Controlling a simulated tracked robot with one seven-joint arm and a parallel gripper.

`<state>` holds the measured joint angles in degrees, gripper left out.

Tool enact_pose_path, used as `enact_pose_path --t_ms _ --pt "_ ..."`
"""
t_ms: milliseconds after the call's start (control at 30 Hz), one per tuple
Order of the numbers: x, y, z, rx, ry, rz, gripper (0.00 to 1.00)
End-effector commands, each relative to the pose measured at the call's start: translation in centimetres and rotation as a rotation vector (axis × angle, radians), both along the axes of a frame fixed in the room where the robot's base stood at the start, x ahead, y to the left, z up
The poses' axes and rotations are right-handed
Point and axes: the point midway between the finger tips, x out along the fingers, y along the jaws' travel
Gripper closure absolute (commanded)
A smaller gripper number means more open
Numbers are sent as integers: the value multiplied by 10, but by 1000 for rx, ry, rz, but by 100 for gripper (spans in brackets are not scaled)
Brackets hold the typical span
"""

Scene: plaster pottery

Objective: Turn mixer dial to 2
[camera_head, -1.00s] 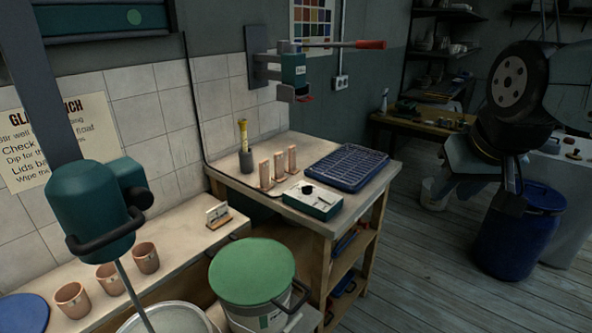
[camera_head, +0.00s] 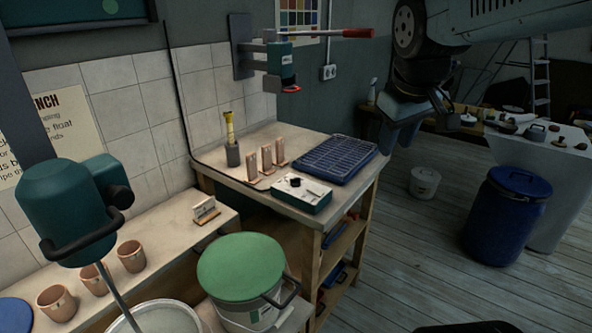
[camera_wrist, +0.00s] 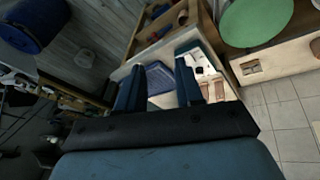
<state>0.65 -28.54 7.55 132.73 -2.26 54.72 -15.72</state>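A teal mixer motor (camera_head: 68,205) with a black handle and a black side knob (camera_head: 120,196) hangs at the left in the head view, its thin shaft running down into a white bucket (camera_head: 165,318). A small teal control box (camera_head: 310,200) with a pale top and a dark round knob (camera_head: 294,182) sits on the bench's front edge. I cannot tell which way the knob points. My gripper (camera_head: 412,120) is open and empty in the air, right of the bench and well apart from the box. In the wrist view, its spread fingers (camera_wrist: 160,68) show with the bench beyond.
A blue rack (camera_head: 337,158) lies behind the box, with upright tiles (camera_head: 266,160) to its left. A red-handled wall device (camera_head: 283,62) hangs above the bench. A green-lidded bucket (camera_head: 240,262) stands in front. A blue barrel (camera_head: 505,215) stands on open floor at the right.

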Motion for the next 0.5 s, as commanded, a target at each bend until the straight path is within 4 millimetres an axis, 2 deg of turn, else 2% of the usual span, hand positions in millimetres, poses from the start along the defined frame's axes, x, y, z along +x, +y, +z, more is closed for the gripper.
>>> enact_pose_path --t_ms 33,267,500 --pt "16 7 0 -27 26 57 64" --pt "78 41 -3 -135 124 341 64" --pt "141 81 -21 -205 220 647 64"
